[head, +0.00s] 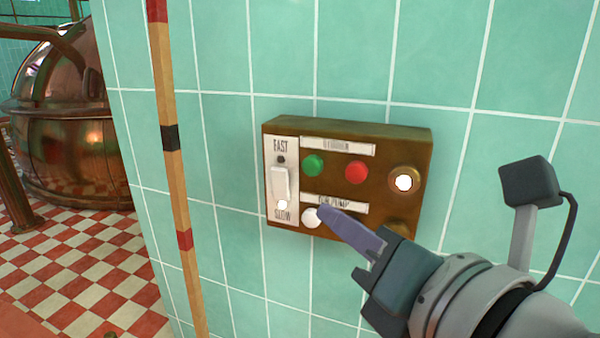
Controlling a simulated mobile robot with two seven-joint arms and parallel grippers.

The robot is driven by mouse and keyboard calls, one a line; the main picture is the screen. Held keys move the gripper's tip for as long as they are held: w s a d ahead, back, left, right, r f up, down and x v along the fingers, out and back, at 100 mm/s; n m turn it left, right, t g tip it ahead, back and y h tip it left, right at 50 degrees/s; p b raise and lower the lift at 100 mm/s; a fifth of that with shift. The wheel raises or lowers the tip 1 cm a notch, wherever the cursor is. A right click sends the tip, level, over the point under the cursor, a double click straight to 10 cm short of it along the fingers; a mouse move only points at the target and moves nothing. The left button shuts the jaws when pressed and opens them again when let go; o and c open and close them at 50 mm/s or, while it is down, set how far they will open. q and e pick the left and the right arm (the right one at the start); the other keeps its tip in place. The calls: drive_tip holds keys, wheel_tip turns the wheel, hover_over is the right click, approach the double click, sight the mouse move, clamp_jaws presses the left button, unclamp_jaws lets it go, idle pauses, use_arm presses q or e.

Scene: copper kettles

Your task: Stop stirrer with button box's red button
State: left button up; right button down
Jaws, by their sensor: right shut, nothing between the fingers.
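The brown button box (349,134) is mounted on the tiled wall. Its red button (356,172) is in the upper row, uncovered, between a green button (313,166) and a brass-ringed lamp (403,181) that glows white. The label above this row is hard to read. My right gripper (322,212) is shut and empty. Its fingertips are in front of the lower row, beside a white button (311,218), below and left of the red button. I cannot tell whether they touch the box. My left gripper is not in view.
A FAST/SLOW rocker switch (281,182) is on the box's left side, with a white glow near SLOW. A striped pole (171,138) stands left of the box. A copper kettle (70,140) stands at far left on a checkered floor (85,265).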

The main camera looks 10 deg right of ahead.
sight(360, 182)
drive_tip(key=w+d, duration=0.1)
drive_tip(key=w, duration=0.1)
drive_tip(key=w+d, duration=0.3)
drive_tip(key=w, duration=0.2)
drive_tip(key=shift+d, duration=0.3)
idle(1.2)
idle(0.6)
drive_tip(key=shift+w+d, duration=0.25)
